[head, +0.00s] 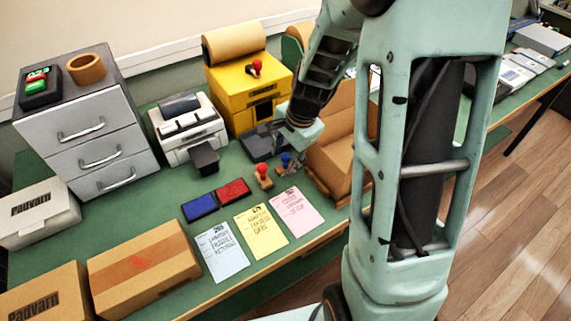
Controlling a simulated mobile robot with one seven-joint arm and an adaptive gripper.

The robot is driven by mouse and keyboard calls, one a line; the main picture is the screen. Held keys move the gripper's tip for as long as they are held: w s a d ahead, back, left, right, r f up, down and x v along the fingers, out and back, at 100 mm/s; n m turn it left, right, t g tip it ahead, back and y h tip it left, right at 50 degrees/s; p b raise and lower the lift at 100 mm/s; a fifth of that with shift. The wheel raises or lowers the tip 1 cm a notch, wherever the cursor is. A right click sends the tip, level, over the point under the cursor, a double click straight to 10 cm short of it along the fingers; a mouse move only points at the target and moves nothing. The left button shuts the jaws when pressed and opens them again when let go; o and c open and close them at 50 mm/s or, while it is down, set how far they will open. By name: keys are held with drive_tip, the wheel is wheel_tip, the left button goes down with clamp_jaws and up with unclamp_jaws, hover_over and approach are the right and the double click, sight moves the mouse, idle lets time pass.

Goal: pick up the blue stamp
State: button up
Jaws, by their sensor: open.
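The blue stamp (286,158) stands on the green table, its blue knob showing just below my gripper. My gripper (291,163) is open and reaches down over the blue stamp from above. The finger tips are small and partly merge with the stamp's base, so I cannot tell whether they touch it. A second stamp with a red knob (262,170) stands just to the left of the blue one.
Blue (200,206) and red (233,190) ink pads lie to the left. Blue (222,252), yellow (261,231) and pink (296,211) sheets lie in front. A dark device (256,146) stands behind, and a cardboard holder (331,155) stands close on the right.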

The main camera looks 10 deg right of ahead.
drive_tip(key=shift+f, duration=0.1)
clamp_jaws()
idle(0.3)
